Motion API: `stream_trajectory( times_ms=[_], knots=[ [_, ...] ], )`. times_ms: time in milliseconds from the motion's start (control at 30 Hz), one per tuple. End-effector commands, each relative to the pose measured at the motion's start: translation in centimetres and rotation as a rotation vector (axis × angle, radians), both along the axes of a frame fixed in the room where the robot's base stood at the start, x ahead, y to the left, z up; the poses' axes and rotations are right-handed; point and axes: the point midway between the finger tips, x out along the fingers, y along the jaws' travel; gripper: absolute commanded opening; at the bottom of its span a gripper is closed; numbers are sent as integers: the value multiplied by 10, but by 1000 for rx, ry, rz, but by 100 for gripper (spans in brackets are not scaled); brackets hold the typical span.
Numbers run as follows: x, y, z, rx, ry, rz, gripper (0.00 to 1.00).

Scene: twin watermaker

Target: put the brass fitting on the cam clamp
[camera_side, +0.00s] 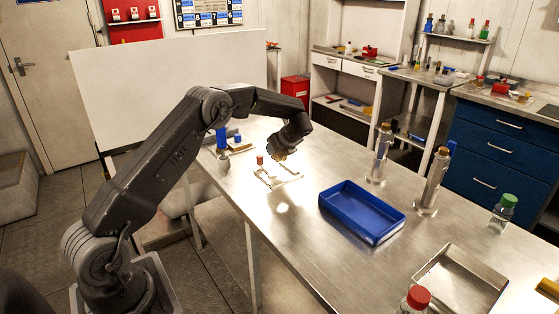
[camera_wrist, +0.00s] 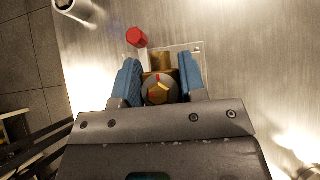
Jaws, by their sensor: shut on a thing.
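My gripper (camera_side: 283,154) is low over the steel table, above a small pale flat frame (camera_side: 278,178). In the wrist view its blue fingers (camera_wrist: 159,82) are shut on the brass fitting (camera_wrist: 157,94), which shows a brass hex end, a round grey body and a red mark. A brown-gold block (camera_wrist: 162,61) shows just beyond the fitting, over a pale plate (camera_wrist: 190,48). A red knob (camera_wrist: 137,37) stands beside the plate's corner; it also shows in the side view (camera_side: 259,160). These parts look like the cam clamp. I cannot tell whether the fitting touches it.
A blue tray (camera_side: 361,211) lies to the right. Two steel cylinders (camera_side: 379,155) (camera_side: 432,182) stand behind it. A metal tray (camera_side: 462,283), a green-capped bottle (camera_side: 502,212) and a red-capped bottle (camera_side: 416,299) are nearer. A steel cup (camera_side: 223,158) is at the left edge.

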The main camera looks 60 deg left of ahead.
Motion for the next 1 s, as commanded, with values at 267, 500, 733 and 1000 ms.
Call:
stream_trajectory(
  times_ms=[267, 500, 733, 1000],
  knots=[
    [8, -6, -15, 1, 1, 1, 0],
    [8, -5, -45, 2, 0, 0, 0],
    [8, -5, -45, 2, -2, 1, 0],
    [8, -5, -49, 0, -1, 1, 51]
  ],
)
